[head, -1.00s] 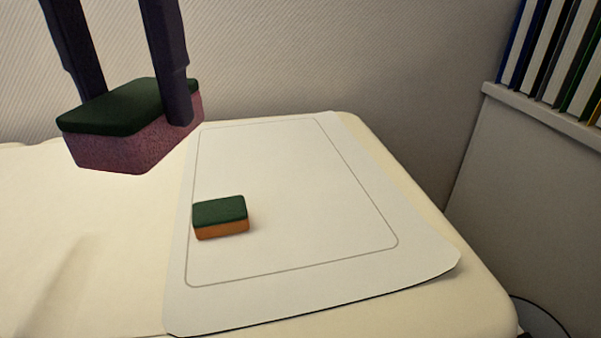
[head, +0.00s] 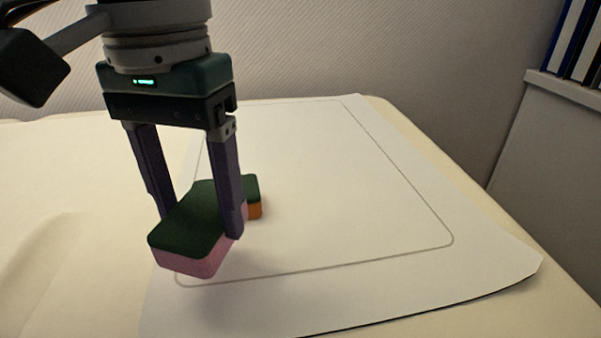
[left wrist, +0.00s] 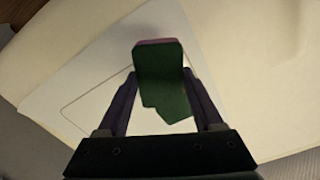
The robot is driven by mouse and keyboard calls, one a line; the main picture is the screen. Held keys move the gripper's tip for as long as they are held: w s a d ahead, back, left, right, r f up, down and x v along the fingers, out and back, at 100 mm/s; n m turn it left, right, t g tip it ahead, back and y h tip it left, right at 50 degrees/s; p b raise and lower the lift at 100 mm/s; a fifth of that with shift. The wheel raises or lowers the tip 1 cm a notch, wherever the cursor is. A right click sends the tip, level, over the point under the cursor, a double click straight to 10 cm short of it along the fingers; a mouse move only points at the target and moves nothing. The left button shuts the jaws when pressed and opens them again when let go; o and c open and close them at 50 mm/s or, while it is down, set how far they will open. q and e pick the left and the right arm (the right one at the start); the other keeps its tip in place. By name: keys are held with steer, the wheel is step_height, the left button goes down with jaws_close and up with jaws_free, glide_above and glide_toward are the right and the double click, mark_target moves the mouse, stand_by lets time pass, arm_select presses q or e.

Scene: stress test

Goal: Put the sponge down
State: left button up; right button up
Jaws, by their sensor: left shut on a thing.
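My left gripper (head: 199,226) is shut on a pink sponge with a dark green top (head: 190,236). It holds the sponge tilted in the picture, above the near left part of the white mat (head: 330,190); a soft shadow falls below it. In the left wrist view the held sponge (left wrist: 158,62) is between the fingers. A second sponge, orange with a green top (head: 255,211), sits on the mat behind the held one and is partly hidden by it and a finger. I cannot tell if the two touch. My right gripper is not in view.
The mat has a thin grey outlined border and lies on a cream table (head: 45,180). The middle and right of the mat are clear. A ledge with upright binders (head: 575,45) stands at the upper right, beyond the table edge.

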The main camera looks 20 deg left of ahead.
mark_target(207, 239)
arm_select(q)
steer(key=shift+f+b, duration=0.5)
steer(key=shift+f, duration=1.75)
steer(key=shift+f, duration=0.1)
steer(key=shift+f+b, duration=0.15)
steer(key=shift+b, duration=0.15)
steer(key=o, duration=1.2)
